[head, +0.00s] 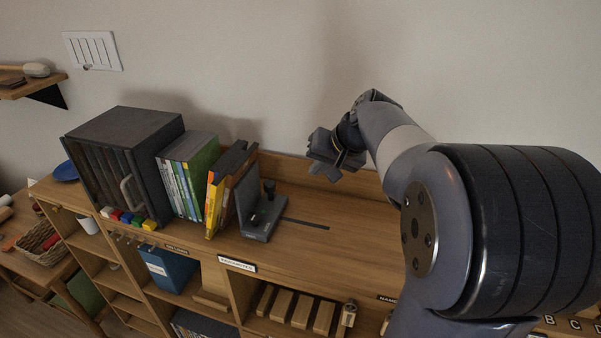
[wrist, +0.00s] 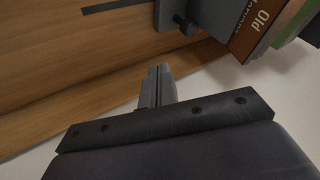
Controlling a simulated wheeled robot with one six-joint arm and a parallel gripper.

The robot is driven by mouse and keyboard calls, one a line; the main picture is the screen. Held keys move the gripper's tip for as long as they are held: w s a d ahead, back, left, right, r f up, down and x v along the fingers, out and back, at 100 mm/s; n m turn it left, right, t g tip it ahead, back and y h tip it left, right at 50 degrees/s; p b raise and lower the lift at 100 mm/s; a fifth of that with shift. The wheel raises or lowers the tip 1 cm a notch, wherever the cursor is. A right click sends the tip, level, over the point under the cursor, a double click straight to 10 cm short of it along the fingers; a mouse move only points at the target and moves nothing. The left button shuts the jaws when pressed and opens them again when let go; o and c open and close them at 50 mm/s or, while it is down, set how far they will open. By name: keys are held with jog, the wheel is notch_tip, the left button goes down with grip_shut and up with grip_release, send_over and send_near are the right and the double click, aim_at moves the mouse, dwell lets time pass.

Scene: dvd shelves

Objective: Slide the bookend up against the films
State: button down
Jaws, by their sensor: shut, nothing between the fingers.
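The grey bookend (head: 262,213) stands on the wooden shelf top, with an upright plate, a flat foot and a dark knob on it. It also shows at the top of the wrist view (wrist: 173,14). The films (head: 219,192) stand just left of the bookend in the head view; the nearest ones lean, and dark, orange and yellow spines show. Any gap between plate and films is too small to judge. My gripper (head: 323,167) is above the shelf, right of the bookend and apart from it. Its fingers (wrist: 158,72) are closed together and empty.
A dark slot (head: 306,223) runs right from the bookend along the shelf top. A black case (head: 122,165) stands at the left, beside green and white cases (head: 187,173). The shelf top right of the bookend is clear. The wall rises behind.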

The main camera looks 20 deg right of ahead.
aim_at(266, 182)
jog(key=p+x, duration=0.1)
jog(key=x, duration=0.8)
jog(key=shift+w+a+f, duration=0.1)
jog(key=shift+a+f, duration=0.05)
jog(key=a, duration=0.1)
jog(key=w+a+p, duration=0.1)
jog(key=a, duration=0.1)
jog(key=shift+w, duration=0.25)
jog(key=shift+w+a+f, duration=0.2)
jog(key=shift+a, duration=0.15)
jog(key=w+a, duration=0.1)
jog(key=a, duration=0.1)
jog(key=w+a+p, duration=0.1)
jog(key=shift+w+a, duration=0.25)
jog(key=shift+a, duration=0.1)
